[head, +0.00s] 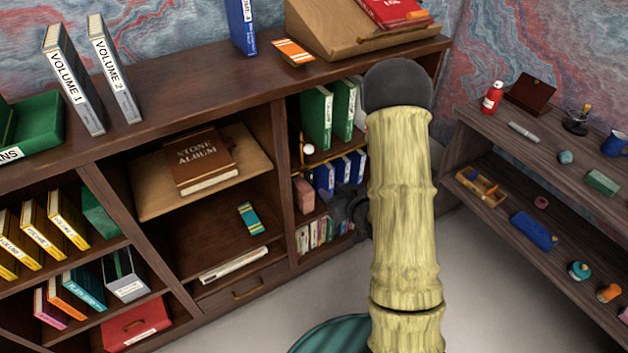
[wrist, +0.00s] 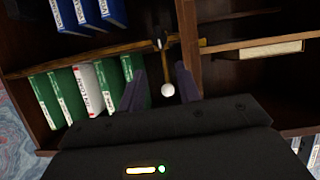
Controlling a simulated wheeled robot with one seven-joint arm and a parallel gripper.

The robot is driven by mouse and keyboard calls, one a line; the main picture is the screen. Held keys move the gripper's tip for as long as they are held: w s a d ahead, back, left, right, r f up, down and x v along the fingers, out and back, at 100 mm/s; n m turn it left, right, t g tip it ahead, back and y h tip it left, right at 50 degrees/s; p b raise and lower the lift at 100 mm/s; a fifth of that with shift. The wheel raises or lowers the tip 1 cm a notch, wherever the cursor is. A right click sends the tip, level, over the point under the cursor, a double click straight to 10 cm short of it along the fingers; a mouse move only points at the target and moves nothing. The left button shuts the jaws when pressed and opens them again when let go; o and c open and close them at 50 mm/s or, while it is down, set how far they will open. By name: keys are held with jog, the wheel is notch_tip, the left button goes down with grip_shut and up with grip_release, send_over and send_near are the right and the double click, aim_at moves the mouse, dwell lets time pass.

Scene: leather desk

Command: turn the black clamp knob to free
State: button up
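In the wrist view, a small dark fitting (wrist: 162,42) sits where a brass-coloured rail meets the shelf upright. It may be the black clamp knob, but it is too small and dark to tell. A thin stem runs from it to a white ball (wrist: 167,90), which also shows in the head view (head: 308,149). My gripper (wrist: 164,82) is open, with its two dark fingers apart on either side of the white ball. I cannot tell whether they touch it. In the head view my gripper (head: 350,208) is dark and partly hidden by my arm.
Green books (head: 317,118) stand on the shelf beside the fitting, and blue books (head: 323,178) on the shelf below. The wooden upright (head: 282,165) is close to the fitting. A brown album (head: 200,160) lies in the neighbouring bay. Grey floor lies open before the bookcase.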

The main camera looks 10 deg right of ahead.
aim_at(311, 176)
jog(key=x, duration=1.1)
jog(key=shift+w+a+f, duration=0.1)
jog(key=shift+w+f, duration=0.05)
jog(key=shift+w, duration=0.05)
grip_shut()
